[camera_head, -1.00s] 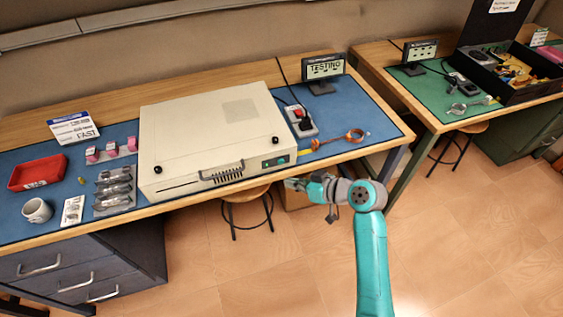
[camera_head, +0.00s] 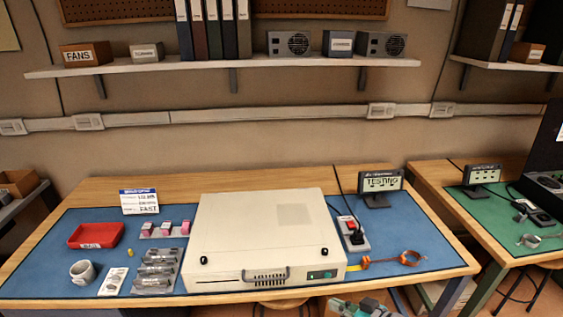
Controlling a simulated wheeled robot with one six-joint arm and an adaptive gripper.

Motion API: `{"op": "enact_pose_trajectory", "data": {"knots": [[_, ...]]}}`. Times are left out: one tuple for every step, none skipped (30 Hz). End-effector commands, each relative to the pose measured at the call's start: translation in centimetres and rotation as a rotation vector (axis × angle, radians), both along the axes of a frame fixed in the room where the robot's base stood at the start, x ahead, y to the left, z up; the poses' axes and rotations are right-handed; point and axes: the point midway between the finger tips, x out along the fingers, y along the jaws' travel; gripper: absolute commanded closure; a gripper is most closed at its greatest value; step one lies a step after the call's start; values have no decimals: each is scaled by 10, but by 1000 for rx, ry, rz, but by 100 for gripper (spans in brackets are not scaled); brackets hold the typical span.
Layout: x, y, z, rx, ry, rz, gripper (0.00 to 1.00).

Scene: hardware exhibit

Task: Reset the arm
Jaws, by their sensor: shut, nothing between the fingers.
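My gripper (camera_head: 332,304) shows only in part at the bottom edge of the head view, in front of the bench's front edge and below the beige case. It is shut and empty. A small teal and grey part of my arm (camera_head: 368,308) shows beside it. The rest of the arm is cut off by the frame. The gripper looks apart from the bench and the things on it.
The beige case (camera_head: 262,235) sits on the blue mat (camera_head: 415,235). A red tray (camera_head: 96,235), a mug (camera_head: 83,273), a power strip (camera_head: 353,234), a copper-coloured strap (camera_head: 408,258) and a TESTING sign (camera_head: 380,182) surround it. A shelf (camera_head: 180,70) hangs above.

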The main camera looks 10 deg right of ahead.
Motion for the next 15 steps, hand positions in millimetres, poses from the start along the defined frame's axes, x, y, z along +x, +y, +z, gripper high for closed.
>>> {"op": "enact_pose_trajectory", "data": {"knots": [[-5, 2, -6, 3, 8, -12, 100], [-8, 3, -10, 4, 11, -24, 100], [-14, 5, -17, 5, 17, -43, 100], [-20, 6, -23, 7, 22, -62, 100], [-26, 7, -29, 8, 26, -84, 100], [-35, 8, -37, 9, 32, -114, 100], [-42, 9, -44, 10, 37, -139, 100], [-50, 10, -50, 10, 39, -162, 100], [-61, 11, -57, 9, 44, -195, 100], [-69, 11, -63, 7, 46, -219, 100], [-77, 11, -67, 6, 46, -242, 100], [-89, 12, -73, 2, 49, -271, 100], [-97, 12, -77, 0, 49, -292, 100], [-106, 12, -80, -3, 49, -313, 100], [-118, 12, -85, -8, 48, -341, 100]]}}
